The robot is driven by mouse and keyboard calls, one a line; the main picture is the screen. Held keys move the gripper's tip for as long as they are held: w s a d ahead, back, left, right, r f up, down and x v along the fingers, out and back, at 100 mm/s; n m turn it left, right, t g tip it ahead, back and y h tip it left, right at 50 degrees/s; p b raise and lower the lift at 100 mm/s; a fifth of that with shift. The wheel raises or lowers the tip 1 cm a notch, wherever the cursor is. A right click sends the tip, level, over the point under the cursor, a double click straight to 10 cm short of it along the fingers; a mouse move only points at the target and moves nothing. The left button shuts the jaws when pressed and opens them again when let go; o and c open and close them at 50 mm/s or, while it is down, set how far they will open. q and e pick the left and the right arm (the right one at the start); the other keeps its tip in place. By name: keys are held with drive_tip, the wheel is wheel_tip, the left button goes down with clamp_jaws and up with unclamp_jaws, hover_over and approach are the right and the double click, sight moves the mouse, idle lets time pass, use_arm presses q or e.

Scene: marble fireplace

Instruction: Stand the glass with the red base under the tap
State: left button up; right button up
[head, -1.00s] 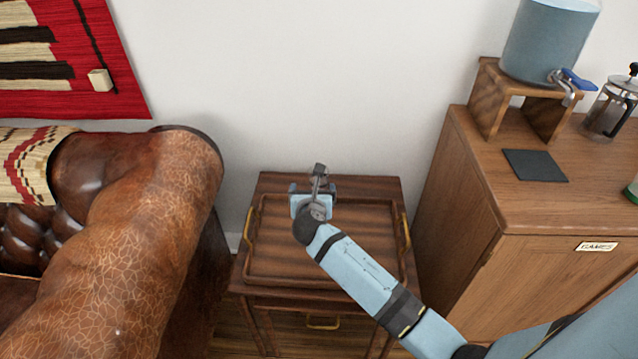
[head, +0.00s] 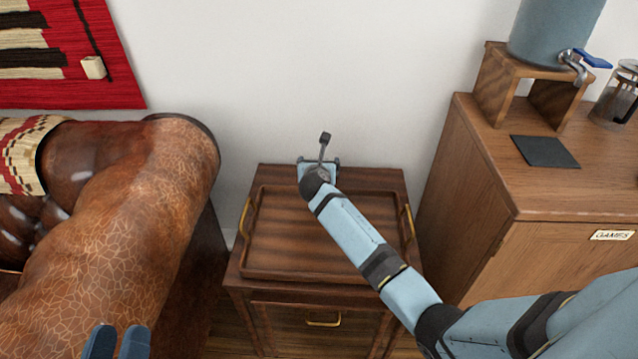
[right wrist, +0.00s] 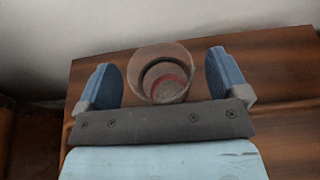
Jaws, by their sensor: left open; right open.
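The glass with the red base (right wrist: 162,75) shows in the right wrist view, seen from above, with a red ring low inside it. It stands between the spread fingers of my right gripper (right wrist: 166,82), with a gap on each side. In the head view my right gripper (head: 319,165) is over the back of the side table, and its hand hides the glass. The tap (head: 573,66) with a blue lever is on the blue dispenser (head: 552,30) at upper right. My left gripper (head: 117,343) is open and empty at the bottom left.
The dispenser stands on a wooden stand (head: 492,88) on the cabinet (head: 480,165). A dark mat (head: 545,151) lies in front of it, and a French press (head: 618,100) stands to its right. The side table holds a wooden tray (head: 275,262). A leather sofa (head: 140,220) is left.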

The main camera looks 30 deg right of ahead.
drive_tip(key=shift+w+d+f, duration=0.3)
drive_tip(key=shift+w, duration=0.25)
drive_tip(key=shift+r, duration=0.15)
drive_tip(key=c, duration=1.5)
